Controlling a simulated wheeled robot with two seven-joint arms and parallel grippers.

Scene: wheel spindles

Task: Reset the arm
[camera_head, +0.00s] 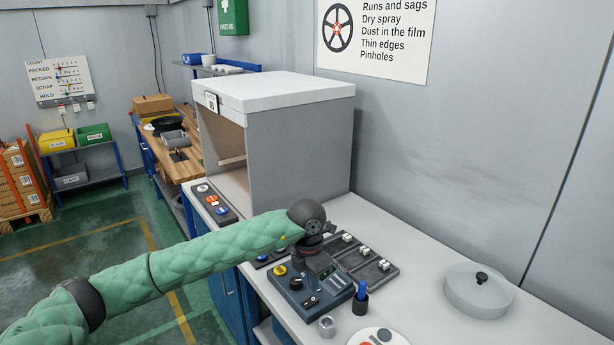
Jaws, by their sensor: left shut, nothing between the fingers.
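My left arm in its green quilted sleeve (215,252) reaches in from the left over the white worktop (425,242). My left gripper (318,268) is at its dark wrist end, pointing down over the dark control box (296,292). It is shut and empty; I cannot tell whether it touches the box. The box carries a yellow knob (280,270) and several small dark controls. My right gripper is not in view.
A pen cup (361,304), a metal nut-like piece (327,326) and a lidded round dish (478,290) stand on the worktop, with free room between.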

